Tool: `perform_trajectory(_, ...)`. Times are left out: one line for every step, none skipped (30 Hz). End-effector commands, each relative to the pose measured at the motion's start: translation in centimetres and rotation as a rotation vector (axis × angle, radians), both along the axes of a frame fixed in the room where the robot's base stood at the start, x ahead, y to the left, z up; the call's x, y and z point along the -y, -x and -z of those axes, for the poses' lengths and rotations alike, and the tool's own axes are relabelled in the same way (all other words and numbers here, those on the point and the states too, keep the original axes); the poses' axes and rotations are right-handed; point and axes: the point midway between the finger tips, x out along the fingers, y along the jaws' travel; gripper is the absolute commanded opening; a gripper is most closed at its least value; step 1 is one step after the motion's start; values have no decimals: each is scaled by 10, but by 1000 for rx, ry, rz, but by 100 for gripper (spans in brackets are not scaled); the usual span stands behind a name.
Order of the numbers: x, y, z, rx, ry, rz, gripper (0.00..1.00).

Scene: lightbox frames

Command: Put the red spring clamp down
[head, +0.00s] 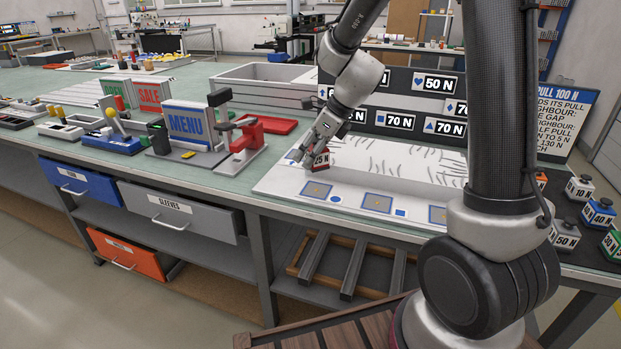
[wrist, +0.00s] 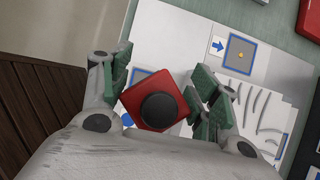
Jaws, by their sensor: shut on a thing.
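The clamp is over the left part of the white board (head: 275,187), just behind a blue-edged square (head: 316,189) in the head view. Whether it touches the board is unclear. In the wrist view it partly hides a blue-edged square.
More marked squares (head: 377,202) lie to the right along the board's front. A sign panel (head: 395,105) stands behind. Labelled blocks (head: 580,188) sit on a dark mat at right. A red tool stand (head: 247,138) and menu sign (head: 187,123) are left.

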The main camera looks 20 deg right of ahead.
Motion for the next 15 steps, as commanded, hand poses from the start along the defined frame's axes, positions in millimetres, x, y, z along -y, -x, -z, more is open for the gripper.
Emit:
perform_trajectory(0, 1, 12, -6, -1, 1, 29)
perform_trajectory(0, 1, 18, -5, 0, 0, 29)
perform_trajectory(0, 1, 24, -3, 0, 1, 29)
perform_trajectory(0, 1, 28, -4, 1, 1, 29)
perform_trajectory(0, 1, 32, -4, 0, -1, 29)
perform_trajectory(0, 0, 35, -2, -1, 0, 29)
perform_trajectory(0, 0, 38, -1, 0, 0, 29)
perform_trajectory(0, 0, 41, -1, 0, 0, 29)
perform_trajectory(0, 0, 47, -3, 0, 1, 29)
perform_trajectory(0, 1, 52, -5, 0, 0, 29)
perform_trajectory(0, 1, 56, -4, 0, 2, 29)
perform_trajectory(1, 0, 63, -4, 0, 2, 29)
perform_trajectory(1, 0, 67, -3, 0, 1, 29)
perform_trajectory(1, 0, 70, -3, 1, 1, 29)
perform_trajectory(0, 0, 73, -2, 0, 1, 29)
